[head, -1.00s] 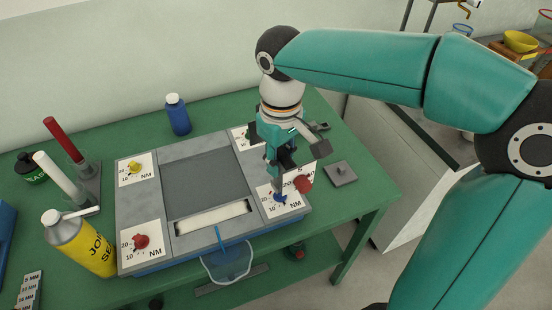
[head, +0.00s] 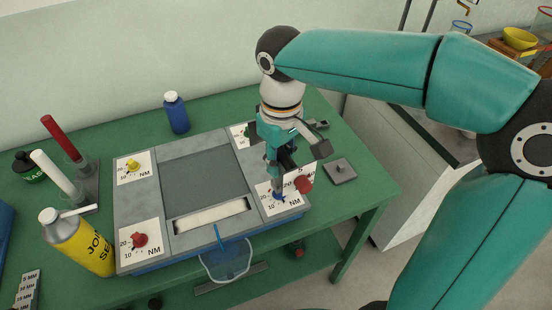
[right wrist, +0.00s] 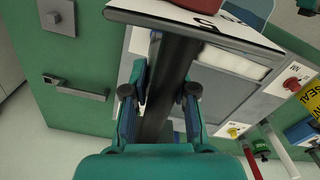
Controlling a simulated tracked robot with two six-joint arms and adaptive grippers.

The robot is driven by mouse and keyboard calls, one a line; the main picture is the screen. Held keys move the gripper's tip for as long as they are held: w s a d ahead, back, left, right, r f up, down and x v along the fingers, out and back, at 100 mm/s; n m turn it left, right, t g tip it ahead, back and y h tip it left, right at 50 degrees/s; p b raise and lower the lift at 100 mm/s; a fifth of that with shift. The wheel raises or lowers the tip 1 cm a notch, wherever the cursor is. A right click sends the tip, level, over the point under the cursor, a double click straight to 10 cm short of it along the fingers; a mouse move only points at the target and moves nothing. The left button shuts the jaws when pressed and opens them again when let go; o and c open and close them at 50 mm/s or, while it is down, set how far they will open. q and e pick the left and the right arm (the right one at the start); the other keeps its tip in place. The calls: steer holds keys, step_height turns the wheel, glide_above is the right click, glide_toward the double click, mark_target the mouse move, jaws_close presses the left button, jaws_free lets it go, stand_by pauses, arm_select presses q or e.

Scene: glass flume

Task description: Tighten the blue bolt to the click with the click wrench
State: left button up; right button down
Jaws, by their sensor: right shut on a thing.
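The blue bolt (head: 279,196) stands on a white dial plate at the front right corner of the grey fixture (head: 207,170). My right gripper (head: 283,160) is above and just behind this bolt, shut on the click wrench. In the right wrist view the wrench's dark shaft (right wrist: 174,85) runs between the fingers of my right gripper (right wrist: 160,95). A pale scale plate with a red knob (head: 303,184) shows beside the gripper. The tool's lower end reaches down close to the blue bolt; I cannot tell whether it sits on it. My left gripper is not in view.
Yellow (head: 133,166), red (head: 140,240) and green (head: 249,131) bolts stand at the fixture's other corners. A blue bottle (head: 176,113) is behind, a yellow bottle (head: 80,243) front left. A grey plate with a peg (head: 340,171) lies right. A clear cup (head: 227,261) hangs at the front.

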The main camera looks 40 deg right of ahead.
steer(key=shift+f+b, duration=0.85)
steer(key=shift+f, duration=0.25)
stand_by(0.4)
steer(key=shift+m, duration=1.2)
steer(key=shift+m, duration=1.1)
steer(key=shift+m, duration=1.2)
